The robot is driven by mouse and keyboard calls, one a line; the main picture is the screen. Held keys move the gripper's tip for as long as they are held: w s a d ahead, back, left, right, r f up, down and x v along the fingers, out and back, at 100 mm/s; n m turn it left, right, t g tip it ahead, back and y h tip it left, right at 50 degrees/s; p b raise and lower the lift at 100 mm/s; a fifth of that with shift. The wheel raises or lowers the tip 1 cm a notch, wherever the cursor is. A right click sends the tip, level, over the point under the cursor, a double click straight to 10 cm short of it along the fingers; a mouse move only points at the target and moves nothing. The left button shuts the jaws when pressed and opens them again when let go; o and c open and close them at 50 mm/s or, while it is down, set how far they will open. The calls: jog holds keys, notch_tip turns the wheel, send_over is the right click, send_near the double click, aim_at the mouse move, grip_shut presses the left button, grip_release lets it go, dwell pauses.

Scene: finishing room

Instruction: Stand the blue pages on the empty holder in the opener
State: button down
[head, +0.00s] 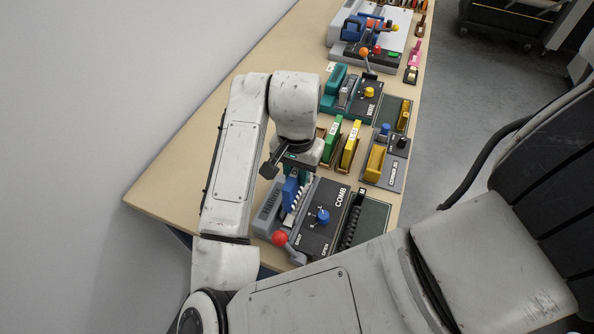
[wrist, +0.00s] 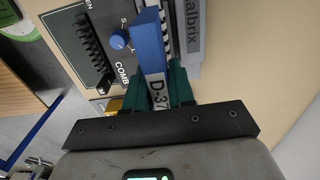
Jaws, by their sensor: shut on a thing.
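My gripper (wrist: 163,88) has teal fingers shut on the blue pages (wrist: 149,45), a thin block with a white label reading "D-37". In the head view the blue pages (head: 290,193) show below my gripper (head: 297,172), at the left side of the COMB opener (head: 318,238). The opener has a white toothed comb (head: 302,196), which also shows beside the pages in the wrist view (wrist: 168,32). I cannot tell whether the pages touch the opener. The opener has a blue knob (head: 322,215) and a red-balled lever (head: 280,238).
A black comb strip (head: 352,226) lies right of the opener's panel. Green pages (head: 333,140) and yellow pages (head: 350,146) stand beyond it. A grey unit with an amber block (head: 375,163) and a WIRE machine (head: 369,101) stand farther back. The table's left part (head: 180,165) is clear.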

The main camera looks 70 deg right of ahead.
aim_at(297, 188)
jog(key=shift+f+b, duration=1.8)
jog(key=shift+f, duration=0.6)
jog(key=shift+f+b, duration=0.45)
jog(key=shift+f, duration=0.1)
jog(key=c, duration=1.2)
grip_release()
jog(key=shift+c, duration=0.2)
notch_tip(297, 188, up, 8)
jog(key=p, duration=0.7)
jog(key=shift+r, duration=0.25)
jog(key=shift+r+p, duration=0.45)
jog(key=shift+r, duration=0.8)
